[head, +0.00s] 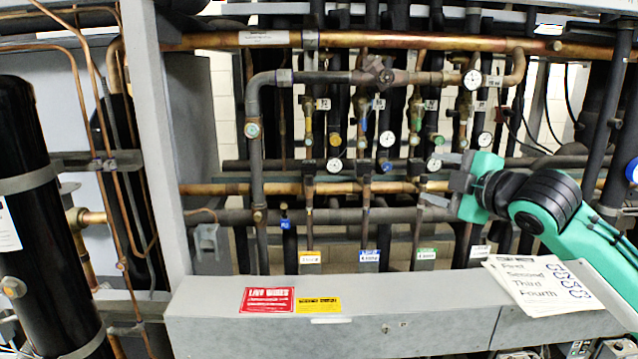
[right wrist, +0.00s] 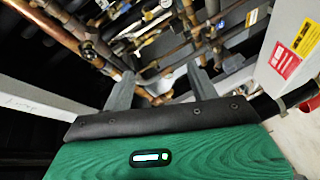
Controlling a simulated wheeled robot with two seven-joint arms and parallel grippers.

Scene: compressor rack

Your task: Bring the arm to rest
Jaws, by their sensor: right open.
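My right arm (head: 545,200), green and black, comes in from the right in the head view. Its grey right gripper (head: 430,180) points left, in front of the pipes of the rack, and its jaws are open with nothing between them. In the right wrist view the two grey fingers of the right gripper (right wrist: 160,82) stand apart, with pipes beyond them. Whether a finger touches a pipe cannot be told. My left gripper is not in view.
Copper pipes (head: 420,40), dark pipes and several gauges fill the rack. A grey beam (head: 230,335) with a red label (head: 267,300) and a yellow label (head: 318,305) runs below. A paper sheet (head: 540,287) lies at right. A black cylinder (head: 35,220) stands at left.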

